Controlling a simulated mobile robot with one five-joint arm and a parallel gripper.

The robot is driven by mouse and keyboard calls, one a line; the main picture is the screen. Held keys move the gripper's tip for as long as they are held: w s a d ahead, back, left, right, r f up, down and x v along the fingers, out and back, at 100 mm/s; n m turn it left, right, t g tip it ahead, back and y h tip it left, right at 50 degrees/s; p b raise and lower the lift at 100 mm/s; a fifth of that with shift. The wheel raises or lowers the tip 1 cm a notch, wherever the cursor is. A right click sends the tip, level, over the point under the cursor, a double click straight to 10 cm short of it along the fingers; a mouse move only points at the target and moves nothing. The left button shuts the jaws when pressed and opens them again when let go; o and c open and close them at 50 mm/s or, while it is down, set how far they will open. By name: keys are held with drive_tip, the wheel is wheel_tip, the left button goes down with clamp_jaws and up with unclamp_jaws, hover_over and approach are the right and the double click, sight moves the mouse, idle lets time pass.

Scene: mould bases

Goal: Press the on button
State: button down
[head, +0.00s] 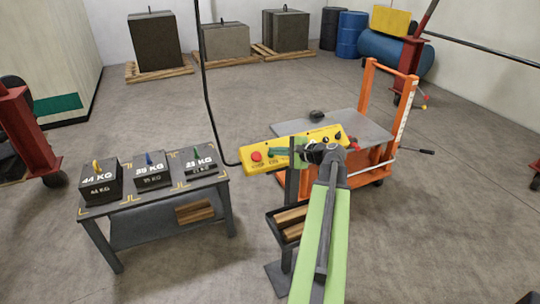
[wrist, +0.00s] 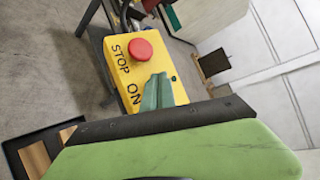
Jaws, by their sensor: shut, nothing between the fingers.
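The yellow control box (head: 300,146) stands on a dark post in the middle of the head view. Its red stop button (head: 256,156) is at the left end, with STOP lettering below it. In the wrist view the red button (wrist: 140,49) and the lettering STOP and ON show clearly on the yellow face. My gripper (head: 281,151) is over the box, right of the red button. Its dark green fingers (wrist: 158,92) are shut and empty beside the ON lettering (wrist: 133,93). The ON button cannot be made out apart from them. I cannot tell whether they touch it.
A table (head: 155,197) with several labelled weights stands to the left. An orange cart (head: 400,130) with a grey top is just right of the box. A black cable (head: 204,90) hangs behind the box. Open floor lies farther back.

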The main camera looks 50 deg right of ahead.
drive_tip(key=shift+w+d+f+b, duration=0.1)
drive_tip(key=shift+w+f+b, duration=0.1)
drive_tip(key=shift+f+b, duration=0.2)
idle(0.4)
drive_tip(key=shift+r, duration=0.15)
drive_tip(key=shift+s+r+p, duration=0.4)
drive_tip(key=shift+r+p, duration=0.25)
drive_tip(key=shift+p, duration=0.1)
drive_tip(key=r+p, duration=0.1)
drive_tip(key=s+a+r+p, duration=0.1)
drive_tip(key=r+p, duration=0.1)
drive_tip(key=s+r+p, duration=0.1)
drive_tip(key=shift+s+a+r, duration=0.15)
